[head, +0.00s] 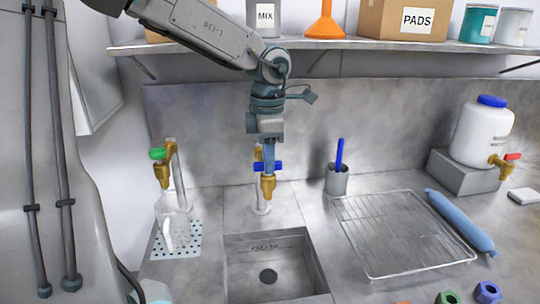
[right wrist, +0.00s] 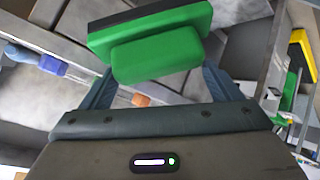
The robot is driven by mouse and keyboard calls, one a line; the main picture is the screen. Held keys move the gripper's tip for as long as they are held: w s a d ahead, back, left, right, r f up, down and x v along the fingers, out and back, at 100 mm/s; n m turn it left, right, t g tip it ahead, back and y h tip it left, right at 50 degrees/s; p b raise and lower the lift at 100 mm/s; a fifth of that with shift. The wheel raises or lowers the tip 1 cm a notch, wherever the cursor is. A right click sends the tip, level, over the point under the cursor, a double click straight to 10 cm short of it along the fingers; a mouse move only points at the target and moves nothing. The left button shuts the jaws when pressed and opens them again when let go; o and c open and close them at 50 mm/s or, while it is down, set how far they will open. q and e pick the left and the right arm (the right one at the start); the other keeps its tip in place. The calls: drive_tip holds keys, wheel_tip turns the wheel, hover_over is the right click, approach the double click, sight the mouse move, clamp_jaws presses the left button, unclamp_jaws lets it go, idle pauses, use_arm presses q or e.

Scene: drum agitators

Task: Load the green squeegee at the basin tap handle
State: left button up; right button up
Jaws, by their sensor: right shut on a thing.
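The green squeegee (right wrist: 150,45) fills the upper middle of the right wrist view. It has a bright green body and a dark strip along its upper edge. My right gripper (right wrist: 156,72) is shut on it, with one finger on each side. The basin tap (head: 267,188) is brass with a blue handle (head: 276,166) and stands behind the sink basin. My left gripper (head: 268,160) points down right at this handle, and its fingers overlap it in the head view. Whether they grip it is unclear. The squeegee is not in the head view.
Left of the basin (head: 243,275), a green-handled tap (head: 158,154) stands over a clear jug (head: 172,222). A grey cup (head: 337,182), a wire rack (head: 395,235), a blue roll (head: 460,222) and a white canister (head: 482,132) stand to the right. A shelf (head: 320,43) runs above.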

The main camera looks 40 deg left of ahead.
wheel_tip(320, 180, up, 11)
drive_tip(key=p, duration=1)
drive_tip(key=shift+p, duration=0.35)
drive_tip(key=shift+f, duration=0.1)
drive_tip(key=shift+s, duration=0.1)
